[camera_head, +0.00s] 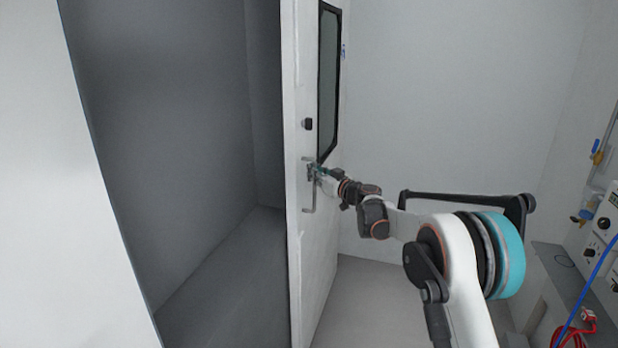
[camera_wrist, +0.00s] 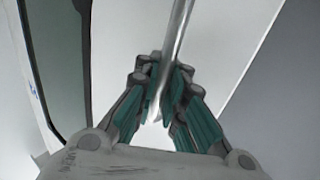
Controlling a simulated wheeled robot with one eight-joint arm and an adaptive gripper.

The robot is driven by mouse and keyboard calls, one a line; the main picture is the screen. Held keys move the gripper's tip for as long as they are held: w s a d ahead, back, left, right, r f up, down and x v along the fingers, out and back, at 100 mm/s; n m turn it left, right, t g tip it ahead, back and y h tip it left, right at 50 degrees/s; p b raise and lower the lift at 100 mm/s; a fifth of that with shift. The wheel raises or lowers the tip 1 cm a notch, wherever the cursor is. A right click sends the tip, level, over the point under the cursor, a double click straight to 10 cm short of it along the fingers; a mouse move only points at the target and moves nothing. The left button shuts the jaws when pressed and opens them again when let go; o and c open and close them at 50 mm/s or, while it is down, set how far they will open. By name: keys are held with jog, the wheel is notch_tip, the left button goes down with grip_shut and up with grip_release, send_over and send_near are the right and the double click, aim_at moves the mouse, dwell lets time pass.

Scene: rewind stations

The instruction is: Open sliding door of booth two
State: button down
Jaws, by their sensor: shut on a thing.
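The white sliding door (camera_head: 302,240) with a dark window panel (camera_head: 328,80) stands near the middle of the head view, with the grey booth interior showing to its left. A metal bar handle (camera_head: 308,198) is on the door, below a small dark lock knob (camera_head: 307,124). My gripper (camera_head: 315,171) is at the upper part of the handle. In the wrist view, the teal-padded fingers (camera_wrist: 167,105) are shut around the handle bar (camera_wrist: 178,40), which runs upward between them. The window panel (camera_wrist: 62,60) also shows at the left of that view.
The booth opening shows a bare grey floor (camera_head: 220,270) and walls. A white wall panel (camera_head: 100,200) stands at the left. At the right are a control panel (camera_head: 600,230), a blue hose (camera_head: 598,265) and red cabling (camera_head: 575,332).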

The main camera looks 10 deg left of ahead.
jog(key=shift+w+d+f, duration=0.1)
jog(key=shift+w+d, duration=0.35)
jog(key=shift+w, duration=0.2)
jog(key=c, duration=2)
grip_release()
jog(key=o, duration=0.3)
jog(key=shift+w+d, duration=0.15)
jog(key=shift+d, duration=0.1)
jog(key=shift+o, duration=0.2)
jog(key=shift+a, duration=0.1)
jog(key=shift+a, duration=0.15)
